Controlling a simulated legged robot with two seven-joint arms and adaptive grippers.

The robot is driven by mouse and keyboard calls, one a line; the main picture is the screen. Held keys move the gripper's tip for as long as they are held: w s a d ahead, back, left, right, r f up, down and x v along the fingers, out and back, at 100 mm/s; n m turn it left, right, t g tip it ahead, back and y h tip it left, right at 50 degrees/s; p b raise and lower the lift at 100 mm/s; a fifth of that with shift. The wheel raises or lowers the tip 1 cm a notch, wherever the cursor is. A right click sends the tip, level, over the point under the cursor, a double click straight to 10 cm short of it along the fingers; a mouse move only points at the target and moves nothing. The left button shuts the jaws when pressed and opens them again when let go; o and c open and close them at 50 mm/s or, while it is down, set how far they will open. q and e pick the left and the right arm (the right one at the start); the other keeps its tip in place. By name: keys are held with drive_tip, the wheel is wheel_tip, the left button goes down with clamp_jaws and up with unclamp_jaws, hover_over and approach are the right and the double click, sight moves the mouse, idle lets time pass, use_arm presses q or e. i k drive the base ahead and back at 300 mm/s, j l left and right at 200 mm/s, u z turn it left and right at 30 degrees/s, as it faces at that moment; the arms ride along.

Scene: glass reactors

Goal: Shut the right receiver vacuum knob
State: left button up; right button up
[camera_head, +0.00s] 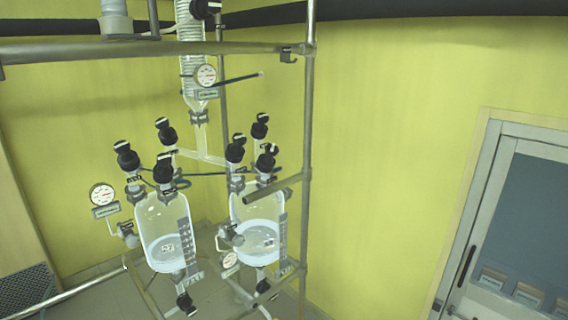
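The right receiver (262,212) is a clear glass vessel with pale liquid in its lower part, held in a metal frame. Several black knobs with white marks stand around its top: an upper knob (260,127), a left knob (235,150) and a front right knob (267,160). Small tags near the knobs are too small to read, so I cannot tell which is the vacuum knob or whether it is open or shut. Another black knob (263,286) is at the receiver's bottom. Neither of my grippers is in view.
The left receiver (153,222) stands beside it with similar knobs and a gauge (102,194). A metal post (308,130) rises just right of the right receiver, and a short bar (272,188) crosses before it. A door (515,220) is at the far right.

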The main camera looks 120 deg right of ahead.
sight(271, 151)
drive_tip(key=z, duration=3.8)
drive_tip(key=i+l+u, duration=0.15)
drive_tip(key=i+l, duration=0.15)
drive_tip(key=i+l+u, duration=0.2)
drive_tip(key=l, duration=0.3)
drive_tip(key=i+l+u, duration=0.15)
drive_tip(key=i+l, duration=0.25)
drive_tip(key=l, duration=0.1)
